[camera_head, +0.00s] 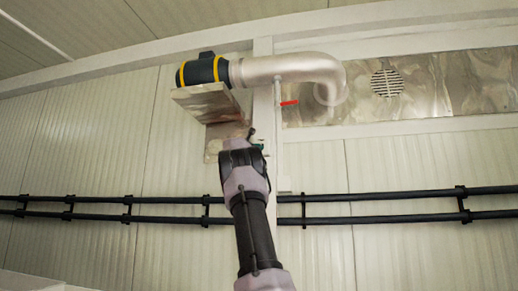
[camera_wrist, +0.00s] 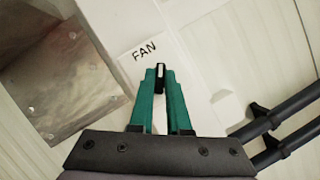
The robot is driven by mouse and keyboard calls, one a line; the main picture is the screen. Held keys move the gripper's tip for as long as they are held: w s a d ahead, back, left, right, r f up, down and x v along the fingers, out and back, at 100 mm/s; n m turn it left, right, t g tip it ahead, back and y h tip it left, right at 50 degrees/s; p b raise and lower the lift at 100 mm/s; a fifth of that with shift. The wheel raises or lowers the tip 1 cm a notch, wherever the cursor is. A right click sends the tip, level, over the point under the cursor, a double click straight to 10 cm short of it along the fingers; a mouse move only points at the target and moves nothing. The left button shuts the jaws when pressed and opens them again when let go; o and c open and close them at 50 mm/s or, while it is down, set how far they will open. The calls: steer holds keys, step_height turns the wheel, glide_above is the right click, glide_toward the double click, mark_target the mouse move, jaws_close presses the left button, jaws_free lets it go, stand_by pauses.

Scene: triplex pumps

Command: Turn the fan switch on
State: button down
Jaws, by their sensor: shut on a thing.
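In the wrist view, a white plate marked "FAN" (camera_wrist: 144,50) is on the pale wall. A small black switch lever with a light face (camera_wrist: 160,74) sits just below the lettering. My gripper (camera_wrist: 160,80), with green fingers, is shut on the switch lever at the fingertips. In the head view my gripper (camera_head: 257,146) reaches up to the wall, just below the metal bracket, and my arm hides the switch and its plate. The fan unit, black with yellow bands (camera_head: 202,71), sits on the bracket above.
A metal bracket (camera_head: 207,102) is close above my gripper, and a metal plate (camera_wrist: 82,82) shows at left in the wrist view. Two black pipes (camera_head: 380,195) cross the wall behind my arm.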

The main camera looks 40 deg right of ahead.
steer(key=m+g, duration=0.1)
steer(key=m, duration=0.2)
steer(key=m+g, duration=0.2)
steer(key=m, duration=0.2)
steer(key=shift+w, duration=0.1)
steer(key=shift+m+y, duration=0.3)
steer(key=shift+m, duration=0.2)
steer(key=c, duration=0.9)
jaws_free()
steer(key=shift+a+r, duration=0.1)
steer(key=v, duration=1)
steer(key=shift+a, duration=0.35)
